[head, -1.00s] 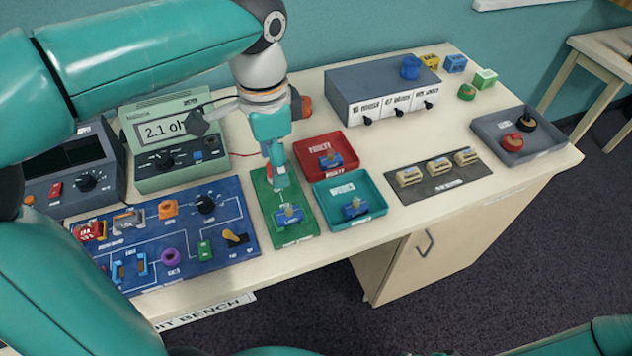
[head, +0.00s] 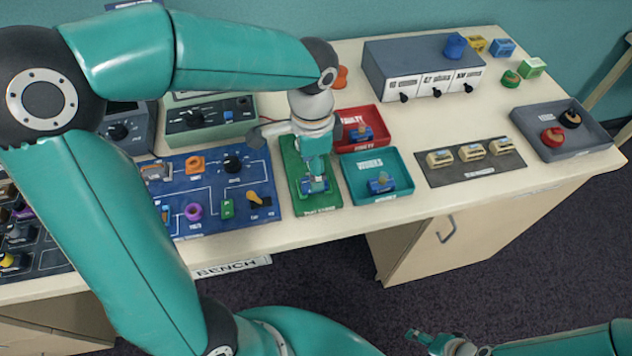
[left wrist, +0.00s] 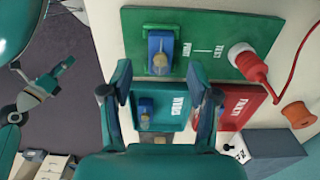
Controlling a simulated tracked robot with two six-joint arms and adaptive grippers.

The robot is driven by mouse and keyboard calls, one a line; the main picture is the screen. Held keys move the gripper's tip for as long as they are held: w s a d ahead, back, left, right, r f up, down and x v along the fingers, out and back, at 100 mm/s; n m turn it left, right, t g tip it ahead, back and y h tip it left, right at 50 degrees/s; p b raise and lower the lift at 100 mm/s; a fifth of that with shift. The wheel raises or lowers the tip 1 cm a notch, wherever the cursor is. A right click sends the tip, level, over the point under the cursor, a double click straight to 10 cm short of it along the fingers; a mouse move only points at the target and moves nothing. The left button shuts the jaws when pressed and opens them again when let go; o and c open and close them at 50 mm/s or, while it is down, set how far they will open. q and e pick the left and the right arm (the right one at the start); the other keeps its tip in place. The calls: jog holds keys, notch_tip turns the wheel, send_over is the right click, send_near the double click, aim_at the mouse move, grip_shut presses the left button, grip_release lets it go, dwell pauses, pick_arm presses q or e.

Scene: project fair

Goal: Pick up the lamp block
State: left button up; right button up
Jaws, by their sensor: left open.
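A blue lamp block (head: 316,185) with a small bulb sits at the front end of the green test board (head: 322,200). My left gripper (head: 314,176) is open right above it and partly hides it. In the left wrist view the block (left wrist: 160,52) lies just beyond the open fingertips (left wrist: 159,70), in line with the gap between them. I see nothing between the jaws. Similar blue blocks sit in the red tray (head: 362,133) and in the teal tray (head: 381,183). My right gripper (head: 425,339) is low near the bottom edge, away from the bench; its jaws are too small to read.
A blue circuit board (head: 240,205) lies left of the green board. A red plug with a cord (left wrist: 247,62) stands on the green board's other end.

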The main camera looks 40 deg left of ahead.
pick_arm(q)
notch_tip(320, 180, down, 5)
jog(key=shift+r, duration=0.2)
grip_shut()
dwell(0.3)
jog(key=shift+r, duration=0.2)
notch_tip(320, 180, up, 23)
jog(key=p, duration=0.4)
jog(key=shift+f+p, duration=0.15)
jog(key=shift+p, duration=0.2)
dwell(0.6)
